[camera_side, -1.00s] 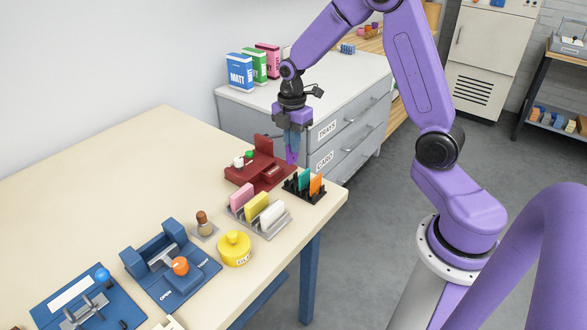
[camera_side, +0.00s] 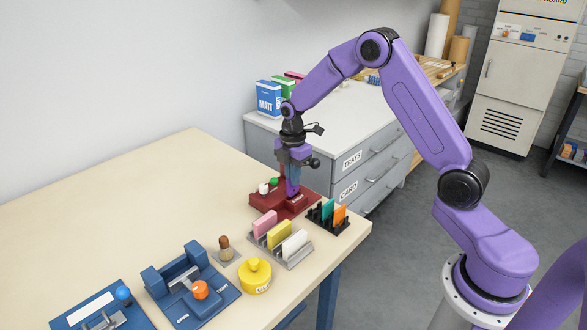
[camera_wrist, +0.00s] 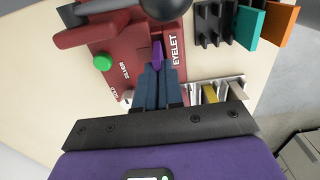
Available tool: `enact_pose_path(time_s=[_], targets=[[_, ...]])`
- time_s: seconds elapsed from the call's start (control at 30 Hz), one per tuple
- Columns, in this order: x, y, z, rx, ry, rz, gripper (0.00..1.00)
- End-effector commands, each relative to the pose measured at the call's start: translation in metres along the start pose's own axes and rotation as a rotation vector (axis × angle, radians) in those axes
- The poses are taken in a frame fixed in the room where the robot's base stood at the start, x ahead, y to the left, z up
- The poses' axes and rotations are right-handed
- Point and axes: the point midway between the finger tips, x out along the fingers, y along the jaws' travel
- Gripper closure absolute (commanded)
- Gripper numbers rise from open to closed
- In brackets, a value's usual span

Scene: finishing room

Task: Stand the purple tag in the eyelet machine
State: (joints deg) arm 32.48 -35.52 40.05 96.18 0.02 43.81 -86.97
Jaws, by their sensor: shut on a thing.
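The purple tag (camera_side: 292,188) is upright between the fingers of my gripper (camera_side: 293,173), which points straight down. It also shows as a narrow purple edge at the fingertips in the wrist view (camera_wrist: 157,54). The eyelet machine (camera_side: 262,204) is dark red, with a green knob (camera_wrist: 102,62) and a white knob (camera_side: 263,188). My gripper is over the machine, and the tag is beside the "EYELET" lettering (camera_wrist: 176,48). The tag's lower edge is at the machine's block; I cannot tell whether it sits in a slot. A dark lever ball (camera_wrist: 165,7) is close by.
A black rack (camera_side: 325,221) with teal and orange tags stands right of the machine. A grey rack (camera_side: 290,257) with pink, yellow and white tags stands in front. A yellow glue pot (camera_side: 255,277) and a blue press (camera_side: 190,293) are nearer. The table's back left is clear.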

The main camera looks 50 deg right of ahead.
Motion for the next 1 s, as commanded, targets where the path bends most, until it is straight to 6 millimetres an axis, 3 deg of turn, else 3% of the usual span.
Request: enact_pose_path(time_s=[0.33, 1.0], targets=[[0.021, 0.000, 0.000, 0.000, 0.000, 0.000, 1.00], [0.022, 0.000, 0.000, 0.000, 0.000, 0.001, 1.00]])
